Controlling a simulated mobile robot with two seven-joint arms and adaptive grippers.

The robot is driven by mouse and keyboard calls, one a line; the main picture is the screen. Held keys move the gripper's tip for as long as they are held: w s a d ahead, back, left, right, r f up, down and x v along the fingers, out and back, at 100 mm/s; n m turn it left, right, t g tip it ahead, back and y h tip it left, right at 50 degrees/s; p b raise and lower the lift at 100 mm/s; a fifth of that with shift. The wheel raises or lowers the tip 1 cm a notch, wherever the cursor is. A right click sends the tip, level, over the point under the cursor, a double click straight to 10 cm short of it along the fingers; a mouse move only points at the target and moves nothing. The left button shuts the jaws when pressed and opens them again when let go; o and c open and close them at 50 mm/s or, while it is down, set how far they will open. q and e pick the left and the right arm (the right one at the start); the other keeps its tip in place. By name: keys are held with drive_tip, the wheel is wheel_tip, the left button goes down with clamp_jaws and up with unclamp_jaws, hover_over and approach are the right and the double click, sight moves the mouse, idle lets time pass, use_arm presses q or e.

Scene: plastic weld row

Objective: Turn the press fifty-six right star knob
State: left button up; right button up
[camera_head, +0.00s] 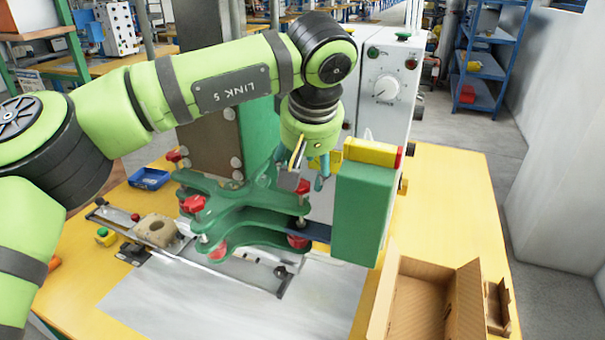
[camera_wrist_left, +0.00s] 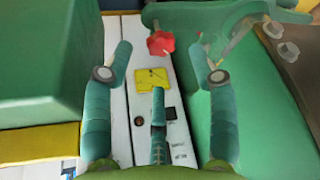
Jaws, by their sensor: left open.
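The green press (camera_head: 245,205) stands on a yellow table and carries several red star knobs. One red star knob (camera_head: 303,186) is at its right side, just below my left gripper (camera_head: 303,170). Another red knob (camera_head: 298,240) sits lower on the right, and one (camera_head: 194,203) is on the left. No press number is readable. In the left wrist view, a red star knob (camera_wrist_left: 160,43) shows beyond the spread teal fingers of my left gripper (camera_wrist_left: 163,70). The fingers are open, empty and apart from it in the picture. My right gripper is not in view.
A green block (camera_head: 362,215) with a yellow and red top stands right of the gripper. A control box (camera_head: 385,85) rises behind. An open cardboard box (camera_head: 425,300) is at front right. A blue tray (camera_head: 149,178) lies left. The white front sheet (camera_head: 240,310) is clear.

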sight(300, 186)
use_arm(q)
drive_tip(key=x, duration=0.3)
drive_tip(key=shift+w+f, duration=0.1)
drive_tip(key=shift+f, duration=0.2)
drive_tip(key=shift+w+a+f+p, duration=0.1)
drive_tip(key=shift+w+f+p, duration=0.05)
drive_tip(key=shift+f+p, duration=0.15)
drive_tip(key=c, duration=1.1)
drive_tip(key=shift+f, duration=0.1)
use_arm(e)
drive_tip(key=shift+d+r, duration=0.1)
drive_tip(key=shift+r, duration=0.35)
use_arm(q)
drive_tip(key=m+h, duration=0.1)
drive_tip(key=m, duration=0.1)
drive_tip(key=m+p, duration=0.1)
drive_tip(key=m, duration=0.2)
drive_tip(key=shift+a+h, duration=0.25)
drive_tip(key=shift+h, duration=0.15)
drive_tip(key=shift+a+f+m+g+h+p, duration=0.15)
drive_tip(key=shift+m+g+h+p, duration=0.3)
drive_tip(key=shift+m, duration=0.75)
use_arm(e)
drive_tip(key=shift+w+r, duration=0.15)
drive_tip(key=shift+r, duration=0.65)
